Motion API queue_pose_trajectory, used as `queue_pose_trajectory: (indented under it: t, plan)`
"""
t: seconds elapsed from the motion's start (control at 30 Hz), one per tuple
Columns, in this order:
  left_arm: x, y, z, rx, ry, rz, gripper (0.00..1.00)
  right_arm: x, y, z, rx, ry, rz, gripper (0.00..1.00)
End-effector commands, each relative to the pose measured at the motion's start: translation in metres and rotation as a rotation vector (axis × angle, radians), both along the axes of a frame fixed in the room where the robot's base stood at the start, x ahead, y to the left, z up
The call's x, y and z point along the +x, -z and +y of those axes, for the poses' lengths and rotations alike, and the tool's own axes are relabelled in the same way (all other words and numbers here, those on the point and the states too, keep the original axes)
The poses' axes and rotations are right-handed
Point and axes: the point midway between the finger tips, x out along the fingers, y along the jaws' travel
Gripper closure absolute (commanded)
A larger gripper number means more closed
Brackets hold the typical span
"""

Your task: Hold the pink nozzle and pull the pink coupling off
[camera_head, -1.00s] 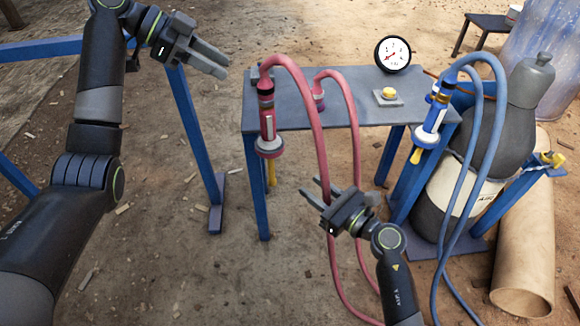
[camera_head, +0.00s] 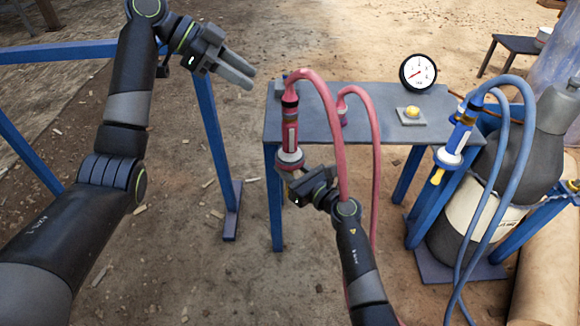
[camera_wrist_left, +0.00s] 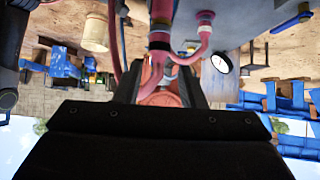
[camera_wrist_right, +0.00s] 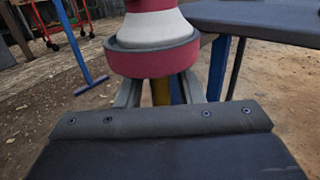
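The pink nozzle (camera_head: 290,135) hangs upright at the table's left edge. It has a white and pink collar (camera_head: 290,160) low down, and the pink hose (camera_head: 322,95) joins it at the top near a dark band. I cannot tell exactly where the coupling begins. My right gripper (camera_head: 290,177) is at the nozzle's lower end. In the right wrist view its fingers (camera_wrist_right: 160,93) are apart, just below the collar (camera_wrist_right: 152,55), with the yellow stem (camera_wrist_right: 161,92) between them. My left gripper (camera_head: 245,77) is open and empty in the air, left of and above the nozzle.
The grey table (camera_head: 375,125) carries a second pink hose fitting (camera_head: 342,113), a yellow button (camera_head: 412,112) and a gauge (camera_head: 418,72). A blue nozzle (camera_head: 458,135) with blue hoses hangs at the right. A blue post (camera_head: 213,150) stands left of the table.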

Motion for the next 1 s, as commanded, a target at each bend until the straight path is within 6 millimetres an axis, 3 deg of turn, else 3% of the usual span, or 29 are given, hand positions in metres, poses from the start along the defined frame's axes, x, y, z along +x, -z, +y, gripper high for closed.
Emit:
queue_pose_trajectory:
  t: [0.27, 0.53, 0.67, 0.93, 1.0]
  plan:
    - [0.0000, -0.0001, -0.0001, 0.000, 0.000, 0.000, 0.64, 0.0009, 0.0003, 0.0008, 0.001, 0.000, 0.001, 0.66]
    - [0.0000, 0.0001, -0.0001, 0.000, 0.000, 0.000, 0.64, 0.0008, 0.0002, 0.0006, 0.001, 0.000, 0.001, 1.00]
    - [0.0000, 0.0001, -0.0001, 0.000, 0.000, 0.000, 0.64, 0.0007, 0.0003, 0.0005, 0.001, 0.000, 0.001, 1.00]
    - [0.0000, 0.0000, 0.0000, 0.000, 0.000, 0.000, 0.28, 0.0007, 0.0004, 0.0004, 0.000, 0.000, 0.001, 1.00]
    - [0.0000, 0.0000, 0.0000, 0.000, 0.000, 0.000, 0.27, 0.0007, 0.0004, 0.0004, 0.000, 0.000, 0.001, 1.00]
